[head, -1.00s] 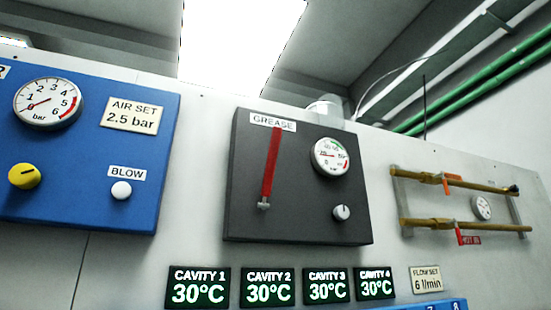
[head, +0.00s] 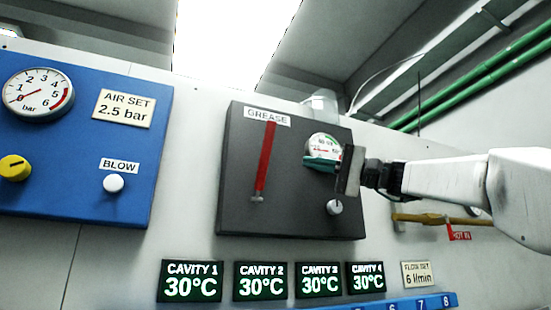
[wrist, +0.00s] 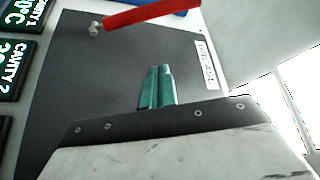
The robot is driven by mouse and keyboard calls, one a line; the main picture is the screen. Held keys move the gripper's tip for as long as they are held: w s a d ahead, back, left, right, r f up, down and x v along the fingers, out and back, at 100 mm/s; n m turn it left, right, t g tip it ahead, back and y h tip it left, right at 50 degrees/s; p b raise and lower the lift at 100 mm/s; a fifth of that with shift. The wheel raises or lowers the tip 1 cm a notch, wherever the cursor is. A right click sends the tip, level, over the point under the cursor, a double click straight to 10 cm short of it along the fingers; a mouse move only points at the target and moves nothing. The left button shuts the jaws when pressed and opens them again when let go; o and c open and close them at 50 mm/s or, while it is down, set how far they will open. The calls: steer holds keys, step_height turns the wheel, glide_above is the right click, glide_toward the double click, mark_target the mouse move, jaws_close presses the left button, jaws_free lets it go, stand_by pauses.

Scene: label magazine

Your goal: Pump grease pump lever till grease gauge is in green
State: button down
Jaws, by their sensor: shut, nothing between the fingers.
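The red grease pump lever (head: 265,160) hangs nearly upright on the dark grey GREASE panel (head: 240,208). In the wrist view the lever (wrist: 150,14) crosses the top of the picture, clear of my fingers. My gripper (head: 308,164) is shut and empty, its teal fingers side by side, to the right of the lever and apart from it. The fingers also show in the wrist view (wrist: 158,84). The round grease gauge (head: 321,143) is partly hidden behind my gripper; its needle is too small and covered to read.
A blue panel (head: 60,200) with an air gauge, yellow knob and white BLOW button is at left. Several cavity displays (head: 192,281) run below. Brass pipes (head: 440,219) at right are partly hidden by my arm.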

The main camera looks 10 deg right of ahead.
mark_target(273, 152)
steer(key=shift+d+r, duration=0.1)
steer(key=shift+r, duration=0.2)
steer(key=x, duration=0.9)
steer(key=shift+a+r, duration=0.1)
steer(key=shift+a, duration=0.3)
steer(key=shift+s+a, duration=0.25)
steer(key=s+f, duration=0.2)
steer(key=s, duration=0.1)
steer(key=shift+d, duration=0.2)
